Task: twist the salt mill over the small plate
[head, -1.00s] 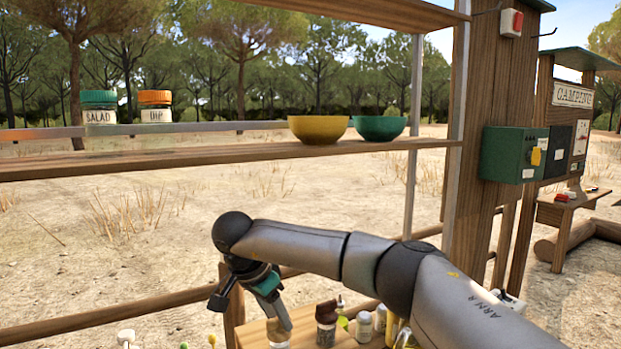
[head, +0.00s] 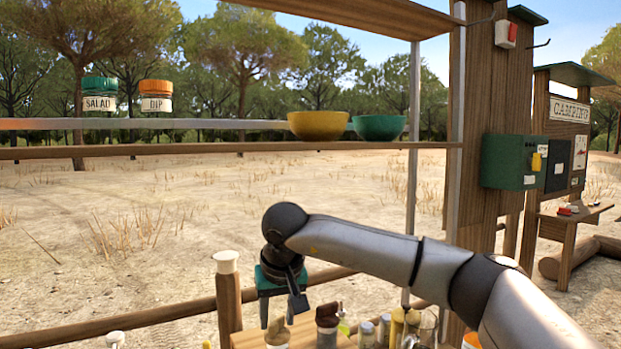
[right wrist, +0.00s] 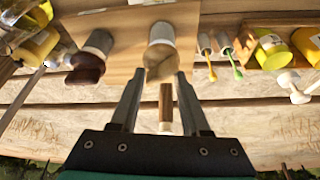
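A mill with a pale tan top (head: 277,332), which looks like the salt mill, stands on a wooden board below my right gripper. It also shows in the right wrist view (right wrist: 161,48), its top facing the gripper. My right gripper (head: 277,318) is open and points down above it. In the right wrist view the two fingertips (right wrist: 160,74) lie apart on either side of the mill's top; I cannot tell whether they touch it. A similar dark-brown-topped mill (head: 327,322) stands just to the right. The small plate and my left gripper are not in view.
Small jars (head: 366,332) and a glass pitcher (head: 428,328) crowd the right side. A white-capped wooden post (head: 228,292) stands left of the gripper. A shelf (head: 200,149) with two bowls (head: 318,125) and two labelled jars (head: 99,95) runs behind, higher up.

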